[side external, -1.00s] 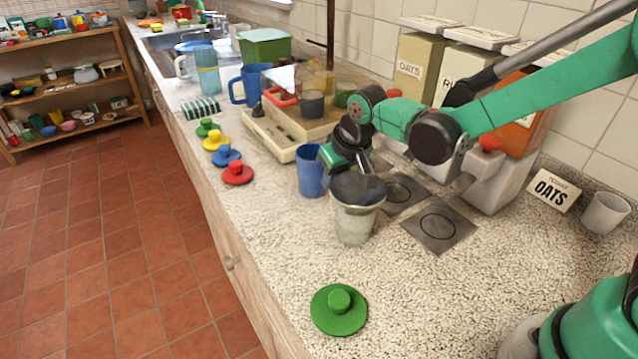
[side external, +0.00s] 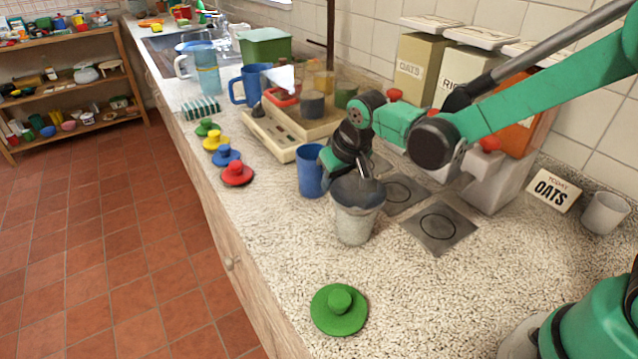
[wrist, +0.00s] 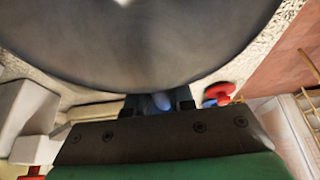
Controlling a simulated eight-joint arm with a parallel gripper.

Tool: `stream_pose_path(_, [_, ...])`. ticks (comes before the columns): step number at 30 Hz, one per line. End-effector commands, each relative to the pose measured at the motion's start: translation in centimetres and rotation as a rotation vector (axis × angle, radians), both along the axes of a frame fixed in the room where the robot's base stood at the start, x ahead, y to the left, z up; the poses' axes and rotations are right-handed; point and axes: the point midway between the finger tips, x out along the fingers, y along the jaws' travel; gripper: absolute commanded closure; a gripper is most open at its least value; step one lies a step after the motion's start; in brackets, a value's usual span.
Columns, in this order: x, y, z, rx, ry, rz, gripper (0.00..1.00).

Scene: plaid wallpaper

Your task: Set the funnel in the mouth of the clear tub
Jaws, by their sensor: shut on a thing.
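The grey funnel (side external: 357,190) is at the mouth of the clear tub (side external: 352,228), its wide opening facing up. Its lower part shows only dimly through the tub wall, and I cannot tell if it rests fully on the rim. My gripper (side external: 366,174) is shut on the funnel's far rim, just above the tub. In the wrist view the funnel (wrist: 150,45) fills the top, with my gripper's fingers (wrist: 160,103) at its edge. The tub stands upright on the speckled counter.
A blue cup (side external: 311,172) stands close behind the tub, to the left. A green knobbed lid (side external: 339,309) lies in front. Dark square plates (side external: 440,228) are set to the right. Smaller coloured lids, including a red one (side external: 237,173), line the counter's left edge.

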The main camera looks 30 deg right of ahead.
Motion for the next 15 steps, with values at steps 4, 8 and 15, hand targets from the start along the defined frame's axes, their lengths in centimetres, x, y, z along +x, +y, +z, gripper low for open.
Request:
stream_pose_path(4, [0.01, 0.0, -0.16, 0.0, 0.0, 0.0, 1.0])
stream_pose_path(8, [0.0, 0.0, -0.16, 0.0, 0.0, 0.0, 0.51])
stream_pose_path(15, [0.0, 0.0, -0.15, 0.0, 0.0, 0.0, 0.45])
